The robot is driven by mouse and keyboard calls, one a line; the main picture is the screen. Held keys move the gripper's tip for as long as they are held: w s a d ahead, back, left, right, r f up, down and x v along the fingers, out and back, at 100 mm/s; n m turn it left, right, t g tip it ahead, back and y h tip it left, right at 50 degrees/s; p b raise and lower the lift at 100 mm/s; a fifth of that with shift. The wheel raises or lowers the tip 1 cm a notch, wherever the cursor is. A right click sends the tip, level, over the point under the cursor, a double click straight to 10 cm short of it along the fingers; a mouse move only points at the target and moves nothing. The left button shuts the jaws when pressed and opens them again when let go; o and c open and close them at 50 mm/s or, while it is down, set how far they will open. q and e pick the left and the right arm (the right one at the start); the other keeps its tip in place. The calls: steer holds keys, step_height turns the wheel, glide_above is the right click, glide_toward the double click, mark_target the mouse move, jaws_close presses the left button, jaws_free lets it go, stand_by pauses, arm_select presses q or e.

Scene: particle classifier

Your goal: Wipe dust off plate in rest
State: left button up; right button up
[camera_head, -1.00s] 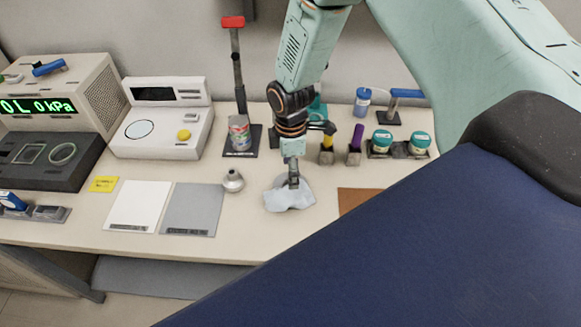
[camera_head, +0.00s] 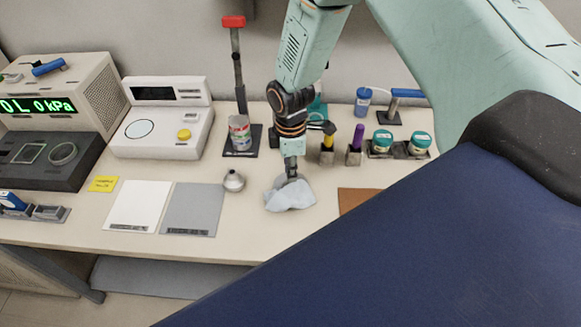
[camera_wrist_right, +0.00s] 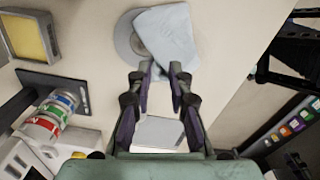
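A pale blue-grey cloth (camera_head: 290,197) lies over part of a round grey plate on the table, near the front edge. In the right wrist view, the cloth (camera_wrist_right: 168,32) covers the right side of the plate (camera_wrist_right: 124,40), and the plate's left side shows bare. My right gripper (camera_wrist_right: 161,72) is right at the cloth, pointing down. Its fingertips are apart, with an edge of cloth at or between them; I cannot tell whether they pinch it. My left gripper is out of view. Dust cannot be made out.
A small metal funnel-like piece (camera_head: 234,181) stands just left of the plate. A grey mat (camera_head: 192,208) and a white mat (camera_head: 138,206) lie further left, a brown mat (camera_head: 355,200) to the right. A can (camera_head: 240,134) and jars (camera_head: 382,142) stand behind.

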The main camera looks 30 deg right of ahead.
steer(key=shift+s, duration=0.1)
jaws_close()
steer(key=shift+f, duration=0.1)
stand_by(0.6)
